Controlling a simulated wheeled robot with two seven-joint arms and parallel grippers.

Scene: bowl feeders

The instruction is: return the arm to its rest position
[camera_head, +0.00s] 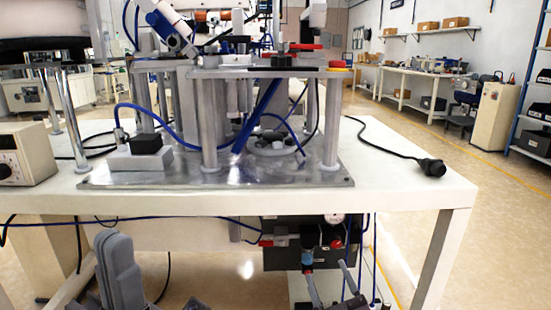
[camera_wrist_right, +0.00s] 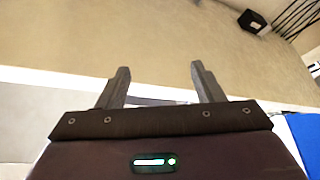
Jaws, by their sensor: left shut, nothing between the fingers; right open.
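My left gripper (camera_head: 110,240) shows at the lower left of the head view, its grey fingers together and pointing up, in front of the table and below its top. My right gripper (camera_head: 327,270) shows at the bottom of the head view, right of the middle, partly cut off by the frame edge. In the right wrist view my right gripper (camera_wrist_right: 160,68) has its two fingers wide apart with nothing between them. Both grippers are apart from the table top. Most of both arms is out of view.
A white table (camera_head: 400,195) stands ahead, carrying a metal bowl-feeder rig (camera_head: 215,175) and a control box (camera_head: 25,155). A black cable plug (camera_head: 432,167) lies at the right. A dark valve unit (camera_head: 300,240) hangs below the table edge near my right gripper. Open floor is at the right.

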